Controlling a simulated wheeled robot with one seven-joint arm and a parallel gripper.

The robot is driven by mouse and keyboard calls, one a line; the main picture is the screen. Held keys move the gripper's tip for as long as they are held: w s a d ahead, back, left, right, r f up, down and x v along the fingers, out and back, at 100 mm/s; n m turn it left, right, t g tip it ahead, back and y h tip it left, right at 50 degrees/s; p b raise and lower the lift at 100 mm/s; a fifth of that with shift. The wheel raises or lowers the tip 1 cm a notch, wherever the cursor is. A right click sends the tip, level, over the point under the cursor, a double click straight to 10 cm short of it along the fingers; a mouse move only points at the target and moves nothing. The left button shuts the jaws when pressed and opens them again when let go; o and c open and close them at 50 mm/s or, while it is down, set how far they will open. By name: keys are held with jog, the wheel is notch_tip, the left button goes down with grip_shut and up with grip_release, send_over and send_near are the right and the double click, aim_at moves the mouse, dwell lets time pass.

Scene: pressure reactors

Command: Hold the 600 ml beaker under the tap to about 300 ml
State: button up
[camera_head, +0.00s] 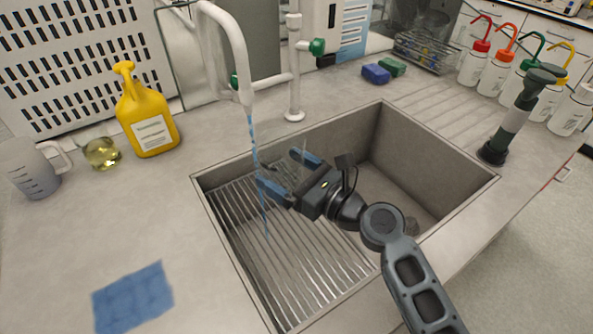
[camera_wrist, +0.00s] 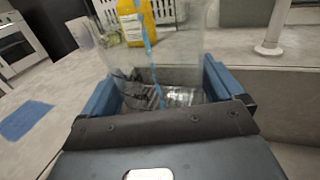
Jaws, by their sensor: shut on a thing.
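The clear beaker (camera_wrist: 187,62) stands between the blue fingers of my gripper (camera_wrist: 160,88) in the wrist view. My gripper (camera_head: 288,173) is shut on it, above the sink (camera_head: 440,165). In the head view the beaker is so transparent that its outline is barely visible. The white tap (camera_head: 232,45) has a blue water stream (camera_head: 253,140) running straight down, close to the left finger. In the wrist view the stream (camera_wrist: 149,45) overlaps the beaker. I cannot tell whether it falls inside or behind the glass. The water level and markings cannot be read.
A ribbed rack (camera_head: 290,270) lies in the left part of the sink. A yellow bottle (camera_head: 150,115), a yellowish glass vessel (camera_head: 102,153) and a grey jug (camera_head: 32,168) stand left. Several wash bottles (camera_head: 497,70) and a dark-handled tool (camera_head: 515,118) stand right. A blue cloth (camera_head: 132,297) lies front left.

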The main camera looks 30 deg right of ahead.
jog(key=shift+s+a+p+x, duration=0.1)
jog(key=shift+a+p+x, duration=0.1)
jog(key=shift+x, duration=0.75)
jog(key=shift+s+a+p+x, duration=0.1)
jog(key=shift+a+p+x, duration=0.15)
jog(key=shift+x, duration=0.7)
jog(key=shift+a+p+x, duration=0.15)
jog(key=shift+a+x, duration=0.05)
jog(key=shift+x, duration=0.75)
dwell(5.2)
